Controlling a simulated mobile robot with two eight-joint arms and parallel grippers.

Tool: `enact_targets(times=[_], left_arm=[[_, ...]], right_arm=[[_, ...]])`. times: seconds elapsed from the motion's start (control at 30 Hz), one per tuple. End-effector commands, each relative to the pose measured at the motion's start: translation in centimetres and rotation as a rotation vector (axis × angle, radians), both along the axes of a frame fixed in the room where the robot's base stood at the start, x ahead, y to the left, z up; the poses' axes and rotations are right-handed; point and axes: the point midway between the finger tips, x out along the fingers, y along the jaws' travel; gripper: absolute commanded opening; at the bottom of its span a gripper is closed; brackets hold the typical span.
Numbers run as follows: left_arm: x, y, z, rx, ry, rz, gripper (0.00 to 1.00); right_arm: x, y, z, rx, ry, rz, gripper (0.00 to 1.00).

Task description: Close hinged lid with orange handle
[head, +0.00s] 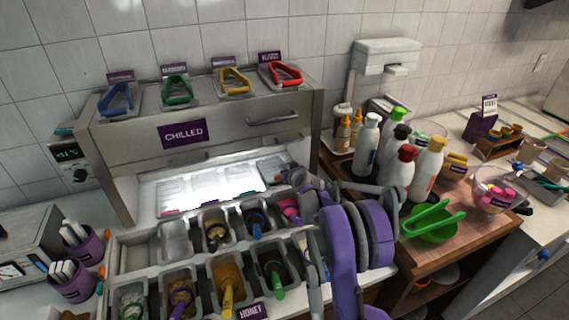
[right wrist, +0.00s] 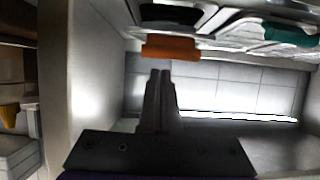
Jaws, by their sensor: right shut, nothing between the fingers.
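The orange handle (right wrist: 170,48) shows in the right wrist view, on the edge of a pale, see-through raised lid. My right gripper (right wrist: 160,76) is shut and empty, its fingertips close to the handle in that view. I cannot tell whether they touch it. In the head view my right gripper (head: 291,178) is at the right end of the lit opening of the chilled unit (head: 235,127). The arm and gripper hide much of that end, and the orange handle is not clear there. My left gripper is not in view.
A teal handle (right wrist: 290,33) is beside the orange one. Topping bins with utensils, such as the honey bin (head: 228,275), stand below the opening. The unit's right side wall is close to my gripper. Bottles (head: 368,143) and a green bowl (head: 428,222) stand on the right counter.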

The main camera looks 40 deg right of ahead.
Motion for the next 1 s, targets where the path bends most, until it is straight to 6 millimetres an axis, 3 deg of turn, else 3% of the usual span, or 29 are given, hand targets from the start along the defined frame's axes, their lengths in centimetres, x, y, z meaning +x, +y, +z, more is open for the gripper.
enact_targets(times=[0.53, 0.8, 1.0], left_arm=[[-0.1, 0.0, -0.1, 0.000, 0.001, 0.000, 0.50], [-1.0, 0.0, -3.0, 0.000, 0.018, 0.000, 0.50], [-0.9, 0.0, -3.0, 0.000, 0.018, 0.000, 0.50]], right_arm=[[-0.9, 0.3, -1.0, 0.000, 0.001, 0.000, 0.00], [-2.0, 0.6, -5.0, 0.000, 0.003, 0.000, 0.00], [-2.1, 0.7, -5.1, 0.001, 0.004, 0.002, 0.00]])
